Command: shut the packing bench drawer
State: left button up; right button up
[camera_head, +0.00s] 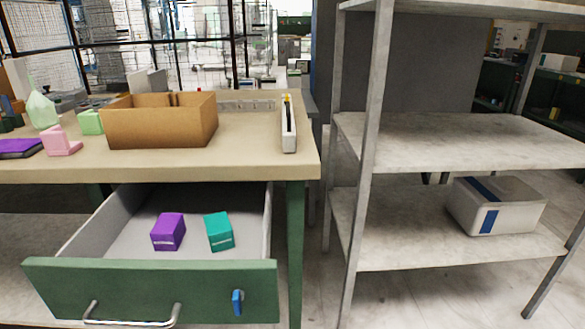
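The packing bench (245,165) has a tan top and green legs, and stands at the left and centre of the head view. Its drawer (205,281) is pulled well out toward me, with a green front, pale inner walls and a metal bar handle (132,320) low on the front's left. A blue piece (237,301) sits on the front's right side. Inside the drawer lie a purple box (168,231) and a teal box (219,230), apart from each other. Neither of my grippers is in view.
On the bench top stand an open cardboard box (160,128), pink foam (62,142) and a white upright item (289,125). A metal shelf unit (450,142) stands on the right, with a white and blue box (497,205) on its lower shelf. Floor shows between bench and shelves.

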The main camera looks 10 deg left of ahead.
aim_at(110, 273)
jog(key=u, duration=1.2)
jog(key=k+z, duration=0.15)
jog(key=k+j, duration=0.05)
